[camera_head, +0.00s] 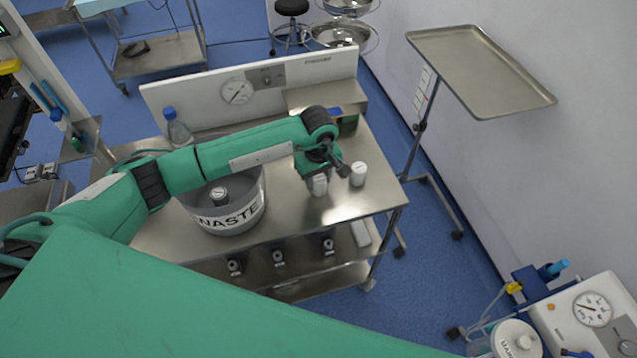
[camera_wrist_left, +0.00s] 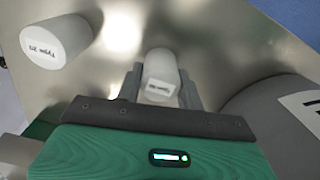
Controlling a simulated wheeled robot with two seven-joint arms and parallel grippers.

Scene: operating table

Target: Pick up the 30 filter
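Two white cylindrical filters are at the right part of the steel trolley top. The nearer one (camera_head: 319,185) is under my left gripper (camera_head: 325,165); the other (camera_head: 358,174) stands just to its right. In the left wrist view, one filter (camera_wrist_left: 160,72) sits between the two fingers of my left gripper (camera_wrist_left: 161,85), very close to both. I cannot tell whether they press on it, and its label is too blurred to read. The other filter (camera_wrist_left: 55,40) lies outside the fingers, upper left, with a "Type" label whose number is unclear. My right gripper is not in view.
A bottle (camera_head: 177,130) stands behind. Several small canisters are on the lower shelf (camera_head: 310,282). An empty tray stand (camera_head: 480,70) is at right.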

